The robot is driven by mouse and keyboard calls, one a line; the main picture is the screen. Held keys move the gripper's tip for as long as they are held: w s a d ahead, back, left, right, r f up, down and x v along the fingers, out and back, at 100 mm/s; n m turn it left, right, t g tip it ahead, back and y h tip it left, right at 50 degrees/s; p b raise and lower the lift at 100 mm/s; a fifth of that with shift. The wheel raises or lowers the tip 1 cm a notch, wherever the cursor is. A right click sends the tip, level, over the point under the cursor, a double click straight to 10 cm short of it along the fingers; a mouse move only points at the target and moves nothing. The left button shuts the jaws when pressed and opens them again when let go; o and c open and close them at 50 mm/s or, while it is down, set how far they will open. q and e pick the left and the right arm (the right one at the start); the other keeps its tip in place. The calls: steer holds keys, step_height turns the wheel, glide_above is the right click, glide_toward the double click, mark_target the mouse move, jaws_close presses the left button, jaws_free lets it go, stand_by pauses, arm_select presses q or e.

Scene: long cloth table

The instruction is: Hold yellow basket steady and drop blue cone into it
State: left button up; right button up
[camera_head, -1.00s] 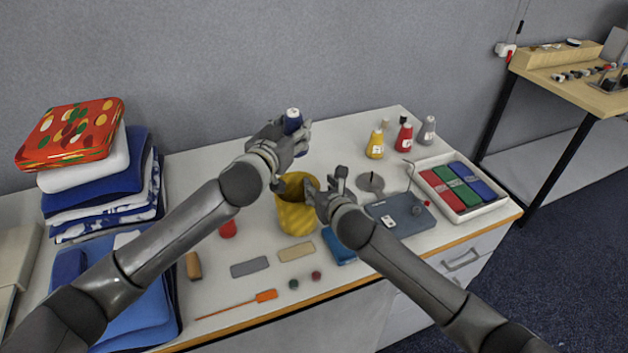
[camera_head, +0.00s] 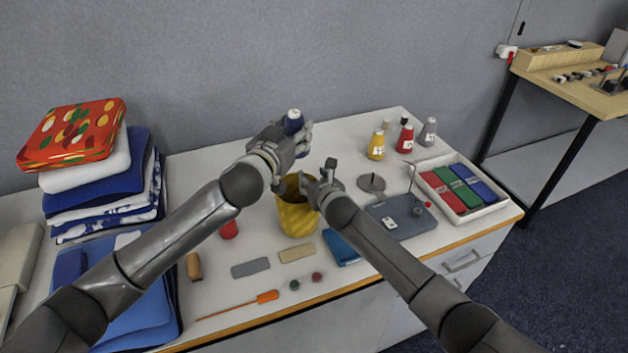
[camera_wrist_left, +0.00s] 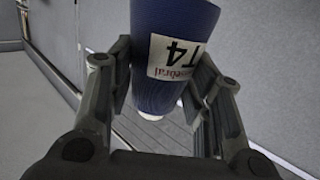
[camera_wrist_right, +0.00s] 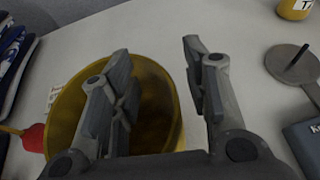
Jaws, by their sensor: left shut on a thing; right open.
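The blue cone (camera_head: 293,121) is in my left gripper (camera_head: 291,136), high above the table and behind the yellow basket (camera_head: 298,220). In the left wrist view the blue cone (camera_wrist_left: 168,30), with a white "T4" label, sits between both fingers. The basket stands upright on the table. My right gripper (camera_head: 320,178) is open at the basket's right rim. In the right wrist view the basket (camera_wrist_right: 75,115) shows its opening; one finger of my right gripper (camera_wrist_right: 158,60) is over the opening and the other is outside the rim. Whether they touch the basket cannot be told.
Yellow (camera_head: 377,145), red (camera_head: 405,139) and grey (camera_head: 428,131) cones stand at the back right. A white tray (camera_head: 497,205) and a blue-grey plate (camera_head: 408,220) lie on the right. A cloth stack (camera_head: 100,190) stands left. Small tools lie in front of the basket.

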jaws_close()
stand_by(0.3)
arm_select(q)
step_height(320, 180, down, 7)
arm_select(e)
steer(key=shift+s, duration=0.1)
arm_select(q)
steer(key=o, duration=1.2)
steer(key=shift+f, duration=0.15)
arm_select(e)
steer(key=shift+f, duration=0.1)
arm_select(q)
steer(key=shift+s, duration=0.15)
steer(key=v, duration=1.2)
